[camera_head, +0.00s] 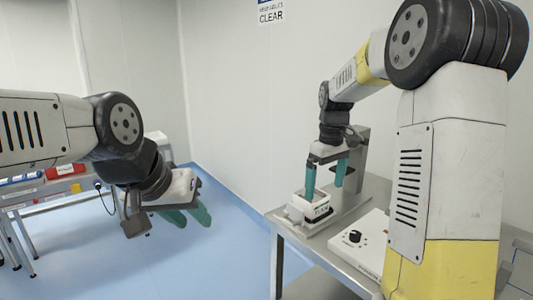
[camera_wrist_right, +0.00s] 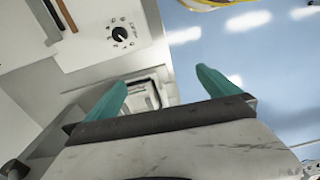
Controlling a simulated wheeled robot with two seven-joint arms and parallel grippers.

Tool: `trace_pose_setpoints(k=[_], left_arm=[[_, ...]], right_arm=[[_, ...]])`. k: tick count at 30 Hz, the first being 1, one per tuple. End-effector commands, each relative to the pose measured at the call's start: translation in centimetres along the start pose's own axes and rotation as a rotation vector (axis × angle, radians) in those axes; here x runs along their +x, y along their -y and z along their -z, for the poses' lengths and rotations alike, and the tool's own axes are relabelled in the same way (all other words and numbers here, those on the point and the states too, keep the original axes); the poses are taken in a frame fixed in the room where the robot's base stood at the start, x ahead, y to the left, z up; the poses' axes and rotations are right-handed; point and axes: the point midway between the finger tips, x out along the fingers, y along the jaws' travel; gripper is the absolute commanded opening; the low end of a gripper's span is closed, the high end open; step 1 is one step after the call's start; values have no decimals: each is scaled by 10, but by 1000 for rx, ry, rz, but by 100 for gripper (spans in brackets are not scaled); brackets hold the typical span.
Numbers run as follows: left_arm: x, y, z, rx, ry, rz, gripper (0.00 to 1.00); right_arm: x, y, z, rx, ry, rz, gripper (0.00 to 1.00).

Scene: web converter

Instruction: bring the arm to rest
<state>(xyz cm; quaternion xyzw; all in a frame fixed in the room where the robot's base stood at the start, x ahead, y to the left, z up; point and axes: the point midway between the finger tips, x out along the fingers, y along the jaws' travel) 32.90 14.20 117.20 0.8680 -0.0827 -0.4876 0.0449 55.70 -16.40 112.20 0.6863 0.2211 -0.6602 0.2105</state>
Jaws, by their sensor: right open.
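My right gripper (camera_head: 326,180) is open, with its two green fingers pointing down and spread apart. In the head view it is over a small white device (camera_head: 318,211) with a dark label on the steel table. In the right wrist view the fingers (camera_wrist_right: 160,92) frame a white, box-like part (camera_wrist_right: 146,95) beyond them, and nothing is visibly gripped. Whether a fingertip touches the device is unclear. My left gripper (camera_head: 187,217) hangs at the left over the blue floor. Its green fingers look apart and empty.
The steel table (camera_head: 349,229) carries a white control box with a black knob (camera_head: 355,237), close to my right arm. A side bench at the left holds a red bin (camera_head: 66,171). Open blue floor (camera_head: 200,255) lies between bench and table. A wall stands behind.

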Motion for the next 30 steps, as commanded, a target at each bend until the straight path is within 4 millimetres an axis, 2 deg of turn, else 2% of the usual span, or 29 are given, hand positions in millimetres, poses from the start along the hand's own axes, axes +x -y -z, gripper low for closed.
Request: trace_pose_setpoints(k=[8, 14, 18, 22, 27, 30], left_arm=[[0, 0, 0, 0, -2, 0, 36], [0, 0, 0, 0, -2, 0, 36], [0, 0, 0, 0, -1, 0, 36], [0, 0, 0, 0, -2, 0, 36], [0, 0, 0, 0, -2, 0, 36], [0, 0, 0, 0, -2, 0, 36]], right_arm=[[-23, 17, -22, 75, -80, 1, 100], [-44, 40, -50, 159, -168, 1, 100], [-61, 66, -80, 251, -264, 1, 100], [-69, 96, -114, 353, -364, -1, 100], [-66, 130, -149, 466, -472, -3, 100], [-62, 142, -162, 511, -514, -5, 100]])
